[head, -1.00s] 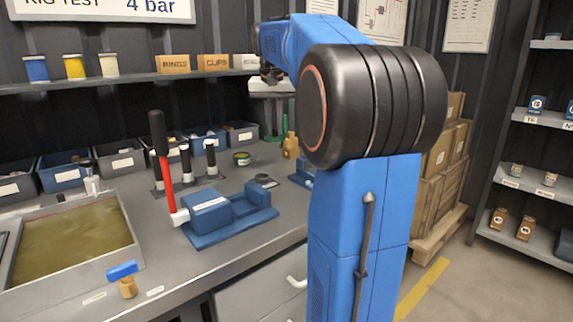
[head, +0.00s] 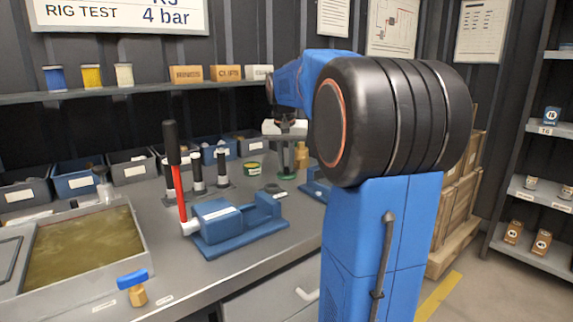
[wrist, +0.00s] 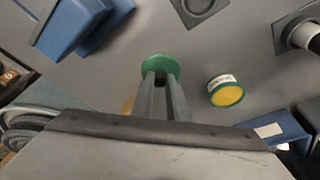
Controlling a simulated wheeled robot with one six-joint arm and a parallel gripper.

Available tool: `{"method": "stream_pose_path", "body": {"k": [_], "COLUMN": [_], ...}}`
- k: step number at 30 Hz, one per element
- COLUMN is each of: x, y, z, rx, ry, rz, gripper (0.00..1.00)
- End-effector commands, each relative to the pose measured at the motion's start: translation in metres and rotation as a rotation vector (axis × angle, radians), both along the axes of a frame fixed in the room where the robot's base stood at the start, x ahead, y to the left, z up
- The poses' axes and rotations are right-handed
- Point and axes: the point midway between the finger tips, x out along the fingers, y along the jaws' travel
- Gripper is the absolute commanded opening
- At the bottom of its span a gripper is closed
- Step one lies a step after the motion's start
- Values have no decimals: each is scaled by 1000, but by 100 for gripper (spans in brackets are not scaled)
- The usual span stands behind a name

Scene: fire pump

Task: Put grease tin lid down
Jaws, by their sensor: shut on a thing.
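My gripper (wrist: 160,82) is shut on the green grease tin lid (wrist: 160,67). In the wrist view the round lid lies beyond the fingertips, against the grey bench. In the head view the lid (head: 288,177) is low at the back of the bench, below my gripper (head: 288,168). I cannot tell whether it touches the bench. The open grease tin (wrist: 226,91), with yellow grease inside, stands right of the lid in the wrist view. In the head view the tin (head: 252,169) stands left of the lid.
A brass-coloured item (head: 301,153) stands close behind the lid. A dark ring on a plate (head: 271,189) lies near the lid. Bins (head: 130,165) line the back.

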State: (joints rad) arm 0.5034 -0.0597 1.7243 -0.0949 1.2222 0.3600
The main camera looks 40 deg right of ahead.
Motion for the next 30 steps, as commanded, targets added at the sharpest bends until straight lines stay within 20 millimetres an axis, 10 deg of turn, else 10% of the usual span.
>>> {"method": "stream_pose_path", "body": {"k": [5,8,20,30], "x": [0,0,0,-10], "y": [0,0,0,12], "z": [-2,-2,3,58], "rx": [0,0,0,-2], "ry": [0,0,0,-3], "rz": [0,0,0,0], "gripper": [0,33,33,33]}}
